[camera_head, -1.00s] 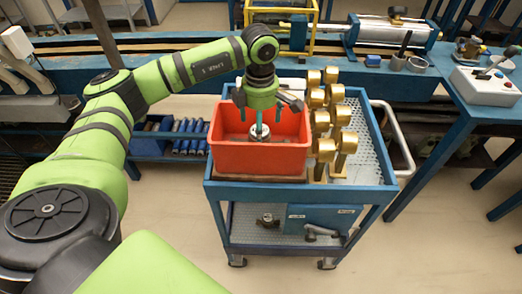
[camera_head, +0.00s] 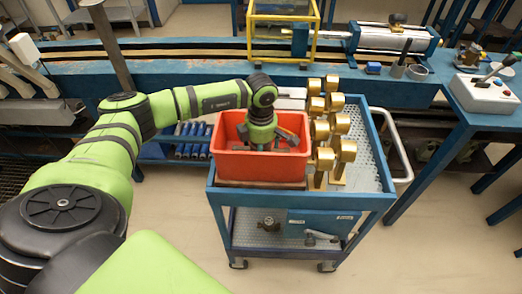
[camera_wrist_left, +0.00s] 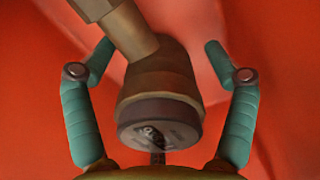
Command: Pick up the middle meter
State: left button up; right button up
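A red bin (camera_head: 230,163) stands on the cart. My left gripper (camera_head: 258,145) is down inside it, pointing downward. In the left wrist view a meter with a brownish metal body and a dark round face (camera_wrist_left: 160,122) lies in the bin. The open fingers of my left gripper (camera_wrist_left: 158,50) stand on either side of it, with gaps between fingers and body. In the head view the gripper hides this meter. Several gold meters (camera_head: 324,158) stand in rows on the cart beside the bin. My right gripper is not in view.
The blue cart (camera_head: 368,178) has free tray surface right of the gold meters. Behind it runs a blue testbench (camera_head: 200,82) with a yellow frame (camera_head: 283,57). A control box (camera_head: 484,93) stands on the table at right. The bin walls surround my left gripper.

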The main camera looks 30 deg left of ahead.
pick_arm(q)
jog(key=c, duration=1.3)
jog(key=shift+c, duration=0.3)
jog(key=shift+r, duration=0.15)
